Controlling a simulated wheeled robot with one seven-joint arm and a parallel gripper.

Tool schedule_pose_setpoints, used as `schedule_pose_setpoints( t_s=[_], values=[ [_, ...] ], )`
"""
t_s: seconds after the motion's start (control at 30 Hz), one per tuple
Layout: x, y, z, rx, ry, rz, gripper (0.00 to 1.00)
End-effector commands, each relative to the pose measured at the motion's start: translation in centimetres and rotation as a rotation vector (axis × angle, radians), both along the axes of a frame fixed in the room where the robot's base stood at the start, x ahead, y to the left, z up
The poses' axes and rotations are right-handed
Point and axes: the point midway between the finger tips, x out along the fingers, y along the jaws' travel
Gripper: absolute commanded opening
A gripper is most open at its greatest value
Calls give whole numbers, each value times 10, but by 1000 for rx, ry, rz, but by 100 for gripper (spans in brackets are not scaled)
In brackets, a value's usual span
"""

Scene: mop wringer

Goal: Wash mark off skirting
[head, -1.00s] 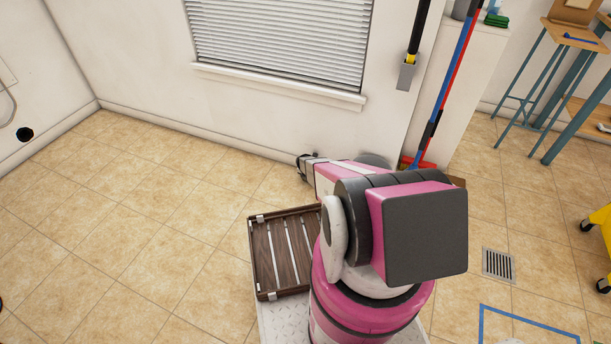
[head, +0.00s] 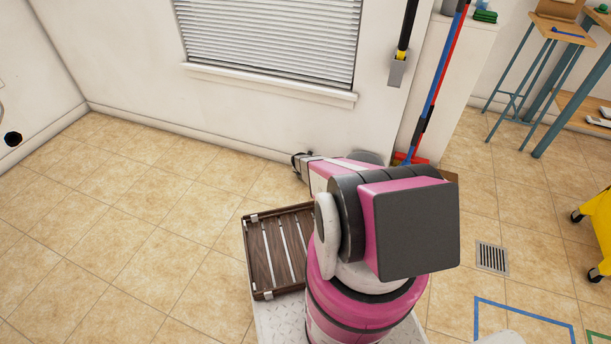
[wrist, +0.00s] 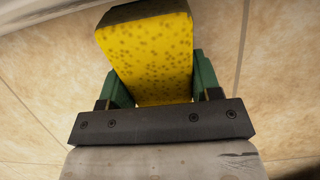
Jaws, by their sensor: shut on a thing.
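My gripper (wrist: 160,92) is shut on a yellow speckled sponge (wrist: 150,45). The sponge sticks out past the green finger pads, above the floor tiles in the wrist view. In the head view my gripper (head: 300,162) points left near the window wall, partly hidden behind my arm; the sponge cannot be made out there. The white skirting (head: 180,131) runs along the foot of the window wall and on along the left wall. I cannot make out a mark on the part that shows. A pale band at the wrist view's top left may be skirting.
A brown slatted tray (head: 246,240) sits beside my arm's base. A red-and-blue broom (head: 432,100) leans by a white cabinet (head: 460,50). A round black thing (head: 13,139) is low on the left wall. A yellow wheeled bucket (head: 600,225) stands right. The left floor is clear.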

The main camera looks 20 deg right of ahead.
Motion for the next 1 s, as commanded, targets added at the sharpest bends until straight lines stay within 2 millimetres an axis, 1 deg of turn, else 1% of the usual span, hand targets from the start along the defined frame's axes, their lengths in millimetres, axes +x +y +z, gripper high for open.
schedule_pose_setpoints(
  t_s=[0.03,0.1,0.37,0.63,1.0],
  values=[
    [5,4,0,-2,-1,5,31],
    [7,7,0,-2,-1,5,31],
    [11,13,0,-2,-1,4,31],
    [23,29,0,-3,0,6,31],
    [31,41,0,-2,-1,5,31]
  ],
)
